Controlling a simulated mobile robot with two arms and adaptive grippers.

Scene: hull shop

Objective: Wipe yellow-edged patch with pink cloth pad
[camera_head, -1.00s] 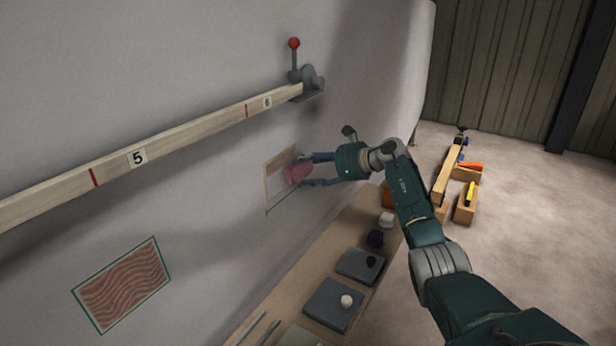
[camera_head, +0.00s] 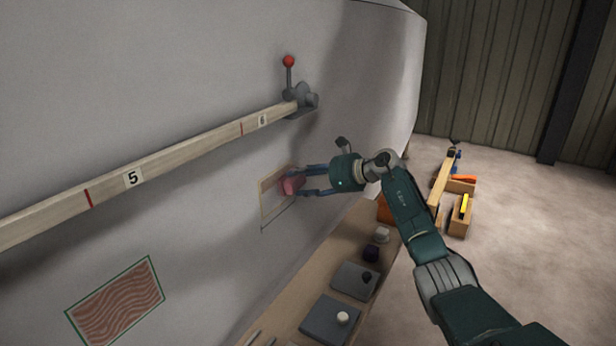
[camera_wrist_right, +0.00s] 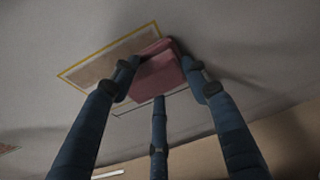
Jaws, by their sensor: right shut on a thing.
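The pink cloth pad (camera_head: 291,184) is held between the blue fingers of my right gripper (camera_head: 303,182), which is shut on it. The pad also shows in the right wrist view (camera_wrist_right: 158,72) between the fingers. The yellow-edged patch (camera_head: 271,203) is on the grey hull wall. It also shows in the right wrist view (camera_wrist_right: 95,70), tan inside its yellow border. The pad overlaps the patch's right part in both views and hides some of it. I cannot tell for sure whether it touches the surface. My left gripper is not in view.
A green-edged patch with wavy lines (camera_head: 117,301) is lower left on the hull. A wooden rail (camera_head: 160,163) with numbers crosses the hull, ending at a red-knobbed clamp (camera_head: 297,92). Below, a bench (camera_head: 283,318) carries grey plates (camera_head: 329,325). Wooden blocks (camera_head: 457,214) stand on the floor.

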